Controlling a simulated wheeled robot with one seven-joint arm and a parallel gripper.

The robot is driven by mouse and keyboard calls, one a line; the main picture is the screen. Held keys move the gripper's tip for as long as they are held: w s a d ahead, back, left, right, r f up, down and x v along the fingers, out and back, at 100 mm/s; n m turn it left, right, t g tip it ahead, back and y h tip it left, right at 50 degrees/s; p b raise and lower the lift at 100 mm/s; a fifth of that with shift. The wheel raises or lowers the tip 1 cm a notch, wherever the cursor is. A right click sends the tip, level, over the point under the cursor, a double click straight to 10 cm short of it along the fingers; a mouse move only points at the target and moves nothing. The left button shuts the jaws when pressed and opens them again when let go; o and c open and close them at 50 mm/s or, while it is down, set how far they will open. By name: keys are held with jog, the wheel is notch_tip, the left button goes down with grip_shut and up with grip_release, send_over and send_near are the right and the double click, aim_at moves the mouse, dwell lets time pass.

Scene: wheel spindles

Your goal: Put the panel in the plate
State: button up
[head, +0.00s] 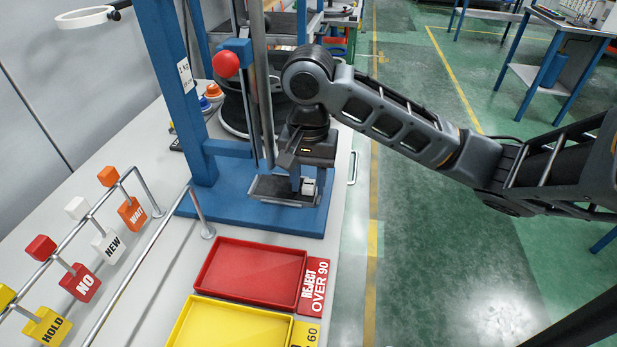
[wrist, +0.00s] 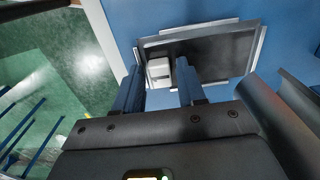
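A small white block (head: 308,187), which I take to be the panel, is at the right end of the dark, light-rimmed plate (head: 268,188) on the blue press base. In the wrist view the white block (wrist: 159,73) lies at the left end of the plate (wrist: 225,52). My gripper (head: 301,181) reaches down over that end of the plate. In the wrist view the blue fingers of my gripper (wrist: 158,80) stand apart on either side of the block, with narrow gaps showing. The fingers hide part of the plate. I cannot tell the exact height of the fingertips.
A blue press frame (head: 176,90) with a column and red knob (head: 226,64) stands close left of my arm. A red tray (head: 250,270) and yellow tray (head: 228,328) lie in front. Hanging tags (head: 82,282) line a rail at left.

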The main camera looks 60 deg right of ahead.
jog(key=shift+o, duration=0.8)
notch_tip(320, 180, up, 12)
jog(key=p, duration=0.2)
jog(key=shift+r, duration=0.2)
